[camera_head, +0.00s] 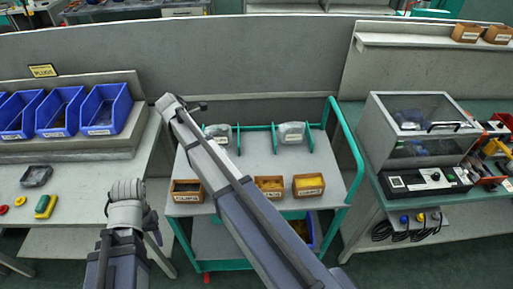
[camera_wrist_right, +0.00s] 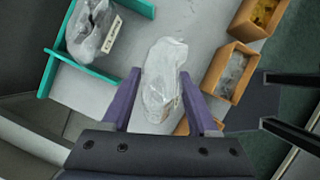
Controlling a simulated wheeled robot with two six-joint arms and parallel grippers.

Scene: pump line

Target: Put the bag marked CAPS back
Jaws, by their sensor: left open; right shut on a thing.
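My right gripper (camera_wrist_right: 163,110) is shut on a clear plastic bag (camera_wrist_right: 165,75), seen in the right wrist view above the grey cart top. Its small label is too blurred to read, so I cannot tell if it says CAPS. In the head view my right arm hides that gripper and the bag. Another clear bag (camera_wrist_right: 92,30) stands between teal dividers (camera_wrist_right: 90,68); its label seems to start with C. In the head view two bags, a left one (camera_head: 217,132) and a right one (camera_head: 291,132), stand between teal dividers. My left gripper (camera_head: 126,190) is open and empty, left of the cart.
The cart (camera_head: 262,155) has small wooden boxes along its front, such as the right one (camera_head: 308,185). Blue bins (camera_head: 103,110) stand on the left bench. A clear-lidded machine (camera_head: 420,130) stands on the right bench. The cart's middle looks clear beside my right arm.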

